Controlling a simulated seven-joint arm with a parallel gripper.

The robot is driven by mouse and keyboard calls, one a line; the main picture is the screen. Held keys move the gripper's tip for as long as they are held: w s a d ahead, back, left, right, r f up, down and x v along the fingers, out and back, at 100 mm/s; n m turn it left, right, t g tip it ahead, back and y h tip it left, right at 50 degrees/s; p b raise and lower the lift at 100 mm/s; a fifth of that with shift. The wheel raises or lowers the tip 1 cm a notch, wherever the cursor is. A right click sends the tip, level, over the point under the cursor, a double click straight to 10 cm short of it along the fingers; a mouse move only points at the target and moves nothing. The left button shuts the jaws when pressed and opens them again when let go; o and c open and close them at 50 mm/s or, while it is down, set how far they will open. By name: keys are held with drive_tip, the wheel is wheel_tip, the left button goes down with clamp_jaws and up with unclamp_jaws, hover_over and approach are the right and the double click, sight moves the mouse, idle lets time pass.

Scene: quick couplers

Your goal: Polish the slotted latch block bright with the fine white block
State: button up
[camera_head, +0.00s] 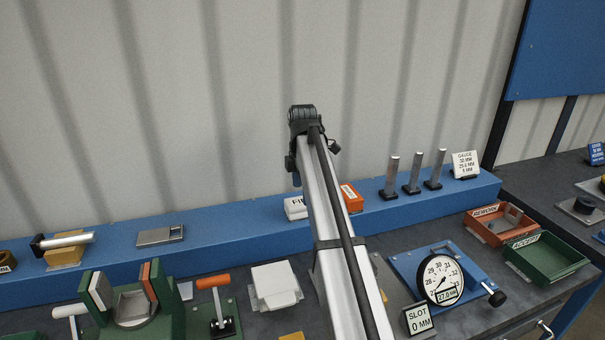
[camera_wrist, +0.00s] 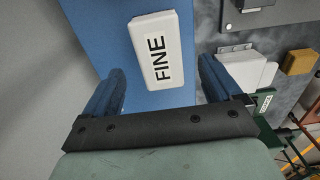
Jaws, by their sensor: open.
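The fine white block, lettered FINE, lies on the blue ledge in the wrist view (camera_wrist: 158,62). In the head view the fine white block (camera_head: 295,208) is partly hidden behind my arm. My gripper (camera_wrist: 163,68) is open, one finger on each side of the block in the picture, with nothing held; I cannot tell its height above it. A flat grey metal piece with a rectangular recess (camera_head: 160,236) lies on the ledge, and a grey piece (camera_head: 133,307) sits in the green fixture; I cannot tell which is the slotted latch block.
An orange block (camera_head: 352,198) lies right of the fine block. Metal pins (camera_head: 413,174) stand farther right on the blue ledge (camera_head: 235,222). A white block (camera_head: 274,284), an orange-handled clamp (camera_head: 214,284), a dial gauge (camera_head: 442,280) and a green tray (camera_head: 546,260) occupy the bench.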

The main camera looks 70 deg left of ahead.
sight(303, 207)
drive_tip(key=shift+f, duration=2.7)
drive_tip(key=c, duration=1)
drive_tip(key=o, duration=1.1)
drive_tip(key=shift+r, duration=0.2)
drive_tip(key=shift+r, duration=0.6)
drive_tip(key=shift+r, duration=0.1)
drive_tip(key=shift+c, duration=0.3)
